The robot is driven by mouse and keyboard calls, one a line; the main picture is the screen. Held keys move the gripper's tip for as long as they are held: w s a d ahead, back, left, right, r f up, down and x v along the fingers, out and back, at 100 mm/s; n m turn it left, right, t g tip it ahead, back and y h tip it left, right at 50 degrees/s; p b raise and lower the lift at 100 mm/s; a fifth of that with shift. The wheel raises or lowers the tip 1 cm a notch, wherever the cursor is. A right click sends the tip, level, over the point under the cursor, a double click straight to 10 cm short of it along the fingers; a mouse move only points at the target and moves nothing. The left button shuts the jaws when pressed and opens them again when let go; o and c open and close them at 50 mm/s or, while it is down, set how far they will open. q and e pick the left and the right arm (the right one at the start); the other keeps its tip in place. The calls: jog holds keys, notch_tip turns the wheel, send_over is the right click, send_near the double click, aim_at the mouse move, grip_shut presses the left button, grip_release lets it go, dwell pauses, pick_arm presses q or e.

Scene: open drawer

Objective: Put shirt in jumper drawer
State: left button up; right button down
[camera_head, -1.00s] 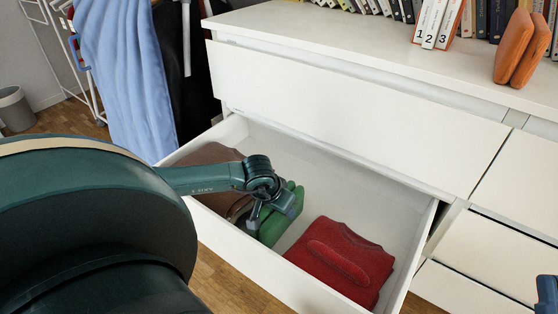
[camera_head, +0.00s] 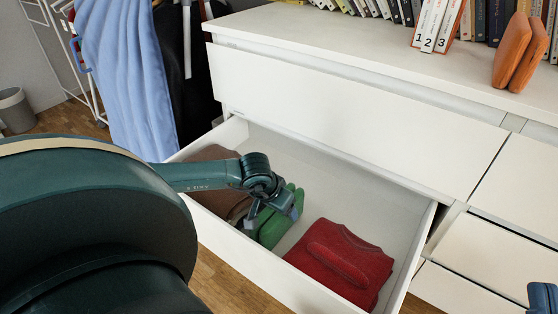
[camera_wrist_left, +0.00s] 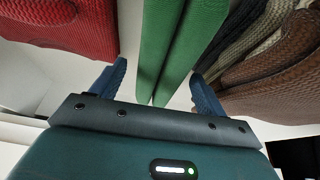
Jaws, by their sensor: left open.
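The white drawer (camera_head: 405,219) is pulled open and holds folded clothes. A green folded garment (camera_head: 285,225) lies between a red folded one (camera_head: 342,262) and brown and dark ones (camera_head: 212,154) at the left. My left gripper (camera_head: 272,217) is inside the drawer, open, over the green garment. In the left wrist view, the green garment (camera_wrist_left: 178,40) runs between the open fingers, apart from both. The red garment (camera_wrist_left: 60,30) and the brown knit (camera_wrist_left: 275,85) lie on either side. My right gripper (camera_head: 543,298) shows only partly at the right edge.
The white dresser (camera_head: 340,110) rises behind the drawer, with books (camera_head: 433,22) and orange objects (camera_head: 520,50) on top. A rack with a light blue garment (camera_head: 125,75) stands at the left. The drawer's back right floor is bare.

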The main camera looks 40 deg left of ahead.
pick_arm(q)
jog(key=p+v, duration=0.2)
jog(key=v, duration=0.6)
jog(key=shift+s+r+p, duration=0.1)
jog(key=shift+r+p, duration=0.3)
jog(key=shift+s+d+r, duration=0.1)
jog(key=shift+s+r, duration=0.2)
jog(key=shift+r, duration=0.25)
pick_arm(e)
jog(key=shift+s+f+m+g+h, duration=0.3)
jog(key=shift+f+h, duration=0.2)
jog(key=shift+f, duration=0.2)
jog(key=shift+s+f+m+g+h, duration=0.15)
jog(key=shift+f+m+g+h, duration=0.3)
jog(key=shift+f, duration=0.2)
